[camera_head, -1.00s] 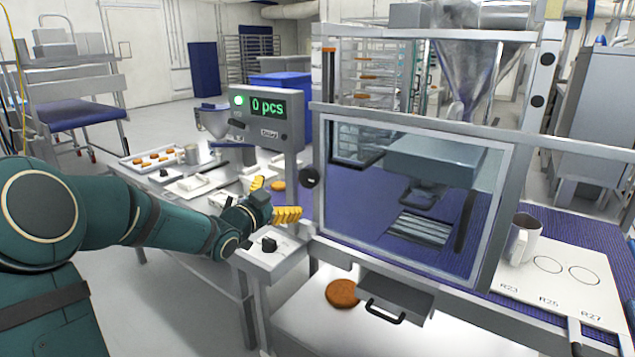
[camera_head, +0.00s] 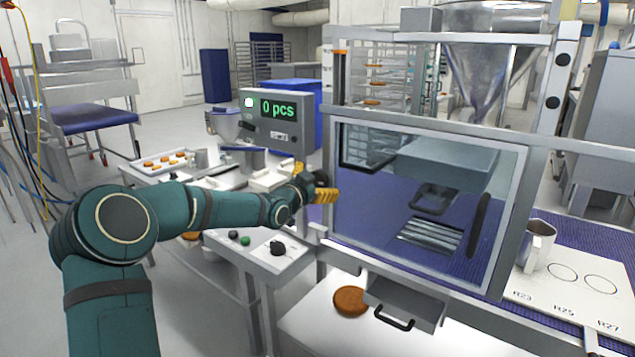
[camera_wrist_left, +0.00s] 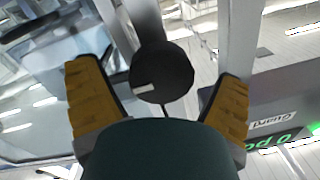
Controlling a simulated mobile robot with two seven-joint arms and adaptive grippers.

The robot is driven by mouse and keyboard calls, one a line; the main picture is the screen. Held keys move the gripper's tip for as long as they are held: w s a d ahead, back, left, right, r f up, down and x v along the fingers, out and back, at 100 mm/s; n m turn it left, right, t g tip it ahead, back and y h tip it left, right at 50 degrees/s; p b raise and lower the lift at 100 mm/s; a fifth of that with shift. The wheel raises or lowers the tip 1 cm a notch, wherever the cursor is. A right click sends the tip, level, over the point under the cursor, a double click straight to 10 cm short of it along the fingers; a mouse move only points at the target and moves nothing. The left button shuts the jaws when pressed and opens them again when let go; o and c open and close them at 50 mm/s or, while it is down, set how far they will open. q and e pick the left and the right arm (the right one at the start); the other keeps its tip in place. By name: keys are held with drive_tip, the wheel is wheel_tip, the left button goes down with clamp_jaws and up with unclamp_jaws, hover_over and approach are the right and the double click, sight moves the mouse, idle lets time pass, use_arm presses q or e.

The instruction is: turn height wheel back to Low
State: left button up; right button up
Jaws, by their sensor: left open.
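The height wheel (camera_wrist_left: 162,72) is a round black disc with a short pale mark on its left part in the left wrist view. It sits between the two yellow fingers of my left gripper (camera_wrist_left: 156,75), with gaps on both sides. In the head view my left gripper (camera_head: 313,183) is at the post left of the clear guard, and it largely hides the wheel. The gripper is open and I see no grip on the wheel. I cannot read any Low marking. My right gripper is not in view.
A clear guard door (camera_head: 425,205) stands right of the gripper. A control box (camera_head: 262,262) with a black knob (camera_head: 277,248) is below it. A brown patty (camera_head: 350,300) lies below.

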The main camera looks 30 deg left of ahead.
use_arm(q)
drive_tip(key=c, duration=1.2)
drive_tip(key=shift+c, duration=0.2)
